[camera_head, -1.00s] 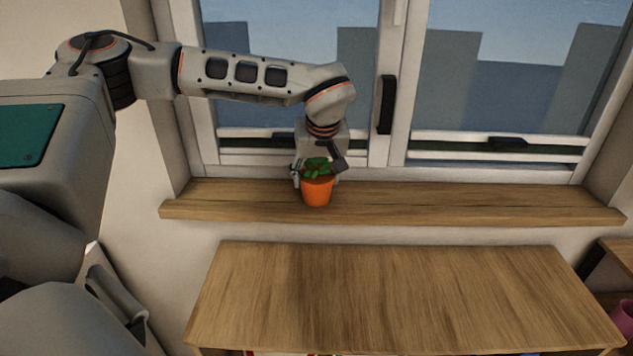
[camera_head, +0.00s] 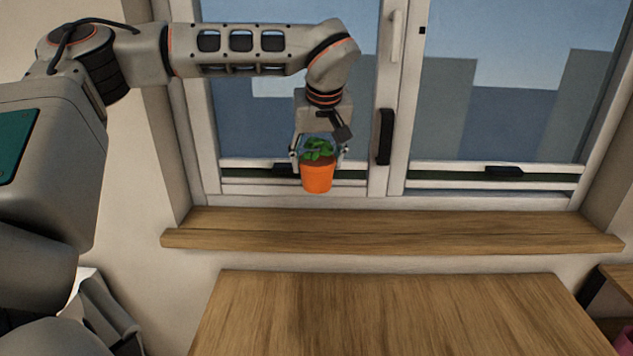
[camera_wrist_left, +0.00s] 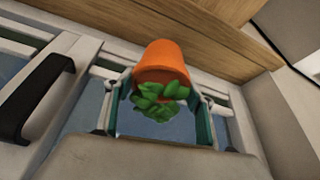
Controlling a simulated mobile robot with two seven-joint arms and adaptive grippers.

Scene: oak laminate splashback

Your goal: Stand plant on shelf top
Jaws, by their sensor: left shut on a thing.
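The plant (camera_head: 317,176) is a small green leafy plant in an orange pot. My left gripper (camera_head: 319,157) is shut on it and holds it upright in the air in front of the window, above the windowsill. In the left wrist view the plant's orange pot (camera_wrist_left: 162,63) sits between the two fingers, with the leaves towards the palm. The wooden shelf top (camera_head: 390,312) is bare where it shows, lower and nearer than the sill. My right gripper is not in view.
The wooden windowsill (camera_head: 400,230) runs below the window and is clear. The window handle (camera_head: 386,136) stands out to the right of the plant. A pink object (camera_head: 624,342) shows at the bottom right corner.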

